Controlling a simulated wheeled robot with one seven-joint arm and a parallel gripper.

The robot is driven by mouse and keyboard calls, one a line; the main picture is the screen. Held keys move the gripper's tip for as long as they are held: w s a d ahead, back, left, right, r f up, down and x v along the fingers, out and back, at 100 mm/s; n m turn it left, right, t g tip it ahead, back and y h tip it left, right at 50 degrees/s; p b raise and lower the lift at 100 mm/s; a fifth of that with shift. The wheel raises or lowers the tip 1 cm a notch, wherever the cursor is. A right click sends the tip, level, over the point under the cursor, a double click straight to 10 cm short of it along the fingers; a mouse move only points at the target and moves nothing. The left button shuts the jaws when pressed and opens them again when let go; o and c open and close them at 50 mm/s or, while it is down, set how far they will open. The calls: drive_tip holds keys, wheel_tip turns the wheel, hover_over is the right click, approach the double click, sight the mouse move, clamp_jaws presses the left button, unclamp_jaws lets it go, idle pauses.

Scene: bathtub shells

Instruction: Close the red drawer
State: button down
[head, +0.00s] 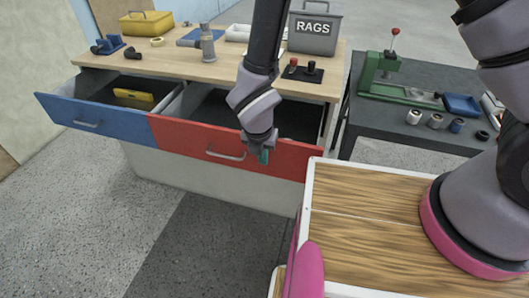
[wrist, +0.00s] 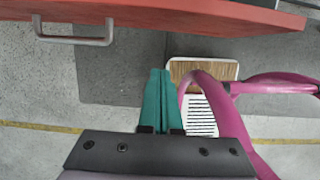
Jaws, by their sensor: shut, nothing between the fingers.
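The red drawer (head: 188,142) stands pulled out of the wooden workbench, with its dark interior showing. In the wrist view its red front (wrist: 200,12) crosses the top of the picture, with its metal handle (wrist: 75,32) at the upper left. My gripper (head: 264,156) is at the right part of the red front, right of the handle. In the wrist view its teal fingers (wrist: 160,75) are together and hold nothing. I cannot tell whether they touch the drawer.
A blue drawer (head: 75,117) is also open, left of the red one, with a yellow level (head: 133,95) inside. A grey RAGS bin (head: 314,32) and tools stand on the bench (head: 210,70). A dark table (head: 412,112) stands at the right. Open floor lies in front.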

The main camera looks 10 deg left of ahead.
drive_tip(key=w+f, duration=0.5)
drive_tip(key=f, duration=0.1)
drive_tip(key=shift+w+d, duration=0.2)
drive_tip(key=shift+w, duration=0.1)
